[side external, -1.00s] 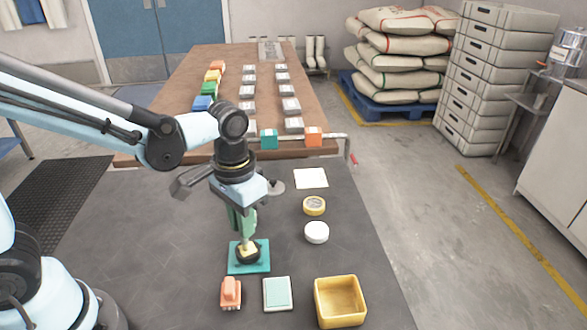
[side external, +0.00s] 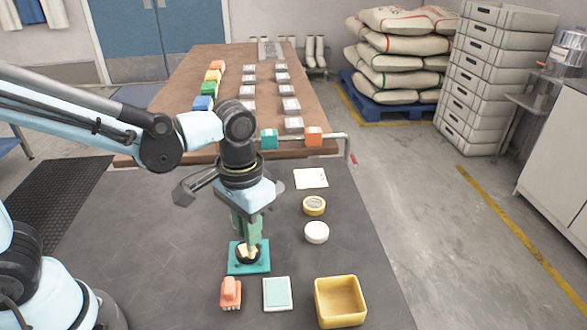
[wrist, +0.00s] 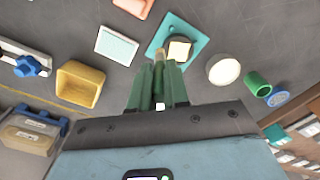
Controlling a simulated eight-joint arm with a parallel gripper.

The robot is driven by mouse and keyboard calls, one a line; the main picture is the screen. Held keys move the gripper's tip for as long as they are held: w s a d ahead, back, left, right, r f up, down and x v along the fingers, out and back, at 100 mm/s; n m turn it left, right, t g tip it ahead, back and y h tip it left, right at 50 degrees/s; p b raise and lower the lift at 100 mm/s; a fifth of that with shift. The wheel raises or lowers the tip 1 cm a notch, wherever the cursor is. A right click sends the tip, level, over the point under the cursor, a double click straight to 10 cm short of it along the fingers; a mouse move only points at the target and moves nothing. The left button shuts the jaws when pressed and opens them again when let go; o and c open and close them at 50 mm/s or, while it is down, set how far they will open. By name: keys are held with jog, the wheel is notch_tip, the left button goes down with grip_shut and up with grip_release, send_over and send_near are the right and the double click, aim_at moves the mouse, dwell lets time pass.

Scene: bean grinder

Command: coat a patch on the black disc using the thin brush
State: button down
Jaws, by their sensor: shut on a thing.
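My gripper (side external: 247,228) is shut on the thin brush (wrist: 159,58), which points down between its green fingers; in the side external view the brush is mostly hidden. Below is a teal square plate (side external: 236,266) with the black disc (side external: 248,259) on it. A cream, roughly square patch (wrist: 179,51) shows on the disc in the wrist view. The brush tip is close beside the patch's left edge there; I cannot tell whether it touches the disc.
An orange brush-like block (side external: 231,293), a pale teal-topped tile (side external: 277,294) and a yellow open box (side external: 341,281) stand in front of the plate. The mat's left side is clear.

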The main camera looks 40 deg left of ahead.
jog(key=shift+r, duration=3.45)
jog(key=shift+a, duration=0.1)
